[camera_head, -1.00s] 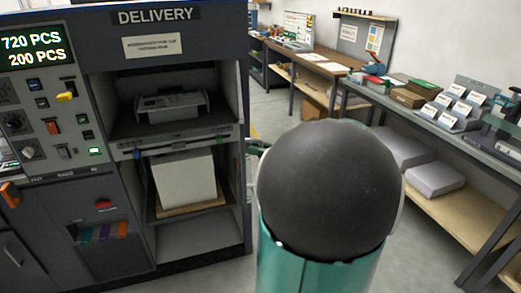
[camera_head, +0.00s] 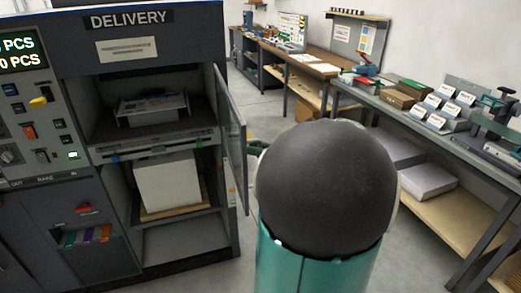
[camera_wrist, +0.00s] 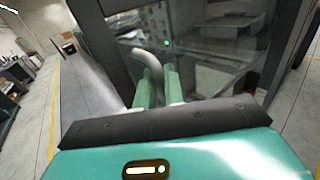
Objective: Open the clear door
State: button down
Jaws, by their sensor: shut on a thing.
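The clear door (camera_head: 233,140) is a dark-framed, see-through panel. In the head view it stands swung out from the right edge of the delivery cabinet (camera_head: 150,18), seen at a steep angle. In the wrist view the clear door (camera_wrist: 222,70) fills the upper middle, with machine parts showing through it. A grey curved handle (camera_wrist: 150,60) stands out from the door. My gripper (camera_wrist: 160,82), with green fingers, is shut on this handle. In the head view my own arm hides most of the gripper and the handle.
The cabinet bays hold a paper tray (camera_head: 150,108) and a white stack (camera_head: 167,185) on a board. Workbenches (camera_head: 455,125) with boxes and tools line the right side. Grey floor shows between cabinet and benches. A yellow floor line (camera_wrist: 55,110) runs at left in the wrist view.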

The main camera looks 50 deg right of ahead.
jog(key=shift+s+d, duration=0.1)
jog(key=shift+d, duration=0.1)
jog(key=shift+s+d, duration=0.1)
jog(key=c, duration=1.6)
grip_release()
jog(key=shift+c, duration=0.2)
jog(key=v, duration=1.3)
jog(key=shift+s, duration=0.35)
